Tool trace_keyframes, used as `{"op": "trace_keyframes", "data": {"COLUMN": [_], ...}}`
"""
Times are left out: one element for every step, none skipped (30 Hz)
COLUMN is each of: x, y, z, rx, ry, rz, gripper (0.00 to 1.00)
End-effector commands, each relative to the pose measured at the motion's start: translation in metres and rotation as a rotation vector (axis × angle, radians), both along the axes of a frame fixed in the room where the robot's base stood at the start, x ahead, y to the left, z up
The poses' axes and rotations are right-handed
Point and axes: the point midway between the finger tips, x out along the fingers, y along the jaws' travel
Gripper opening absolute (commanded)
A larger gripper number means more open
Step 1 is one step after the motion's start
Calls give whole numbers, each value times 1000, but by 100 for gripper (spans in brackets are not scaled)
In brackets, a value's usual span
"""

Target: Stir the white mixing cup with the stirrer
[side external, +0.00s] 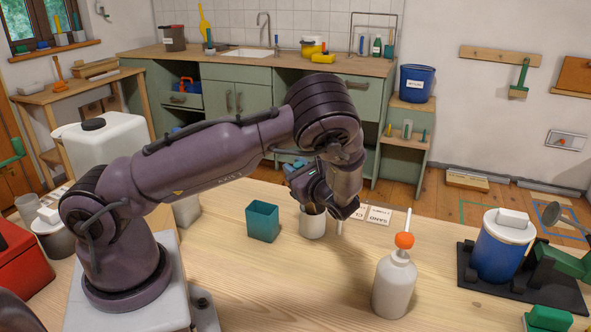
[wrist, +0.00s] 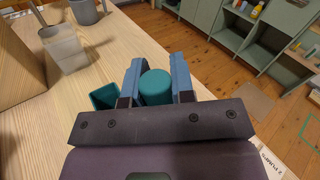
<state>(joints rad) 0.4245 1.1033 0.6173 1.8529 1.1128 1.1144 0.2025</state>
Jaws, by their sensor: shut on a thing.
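The white mixing cup (side external: 312,226) stands on the wooden table, directly below my gripper (side external: 303,184). My gripper covers part of its mouth, and its contents are hidden. In the wrist view my gripper (wrist: 155,76) is shut on a teal cylinder (wrist: 156,88), which looks like the stirrer's handle. Its lower end is hidden, so I cannot tell how deep it reaches into the cup. The white cup does not show in the wrist view.
A teal square cup (side external: 263,222) stands close left of the mixing cup. White cards (side external: 379,215) lie to its right. A white pump bottle (side external: 395,287) with an orange collar stands at front right. A blue lidded container (side external: 502,248) is on a black base far right.

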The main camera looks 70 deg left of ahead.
Motion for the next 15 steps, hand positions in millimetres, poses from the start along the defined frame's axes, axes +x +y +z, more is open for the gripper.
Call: {"op": "trace_keyframes", "data": {"x": [0,0,0,0,0,0,0,0,0,0,0,0,0,0,0], "y": [0,0,0,0,0,0,0,0,0,0,0,0,0,-1,-1], "z": [0,0,1,3,4,7,10,12,15,18,20,23,26,28,32], "rx": [0,0,0,0,0,0,-1,-1,-1,-1,-2,-2,-2,-1,-1], "ry": [0,0,-1,-1,-2,-3,-3,-2,-1,-1,-2,-2,-2,-3,-3], "rz": [0,0,0,0,0,0,0,0,0,0,0,0,0,0,0], "gripper": [0,0,0,0,0,0,0,0,0,0,0,0,0,0,0]}}
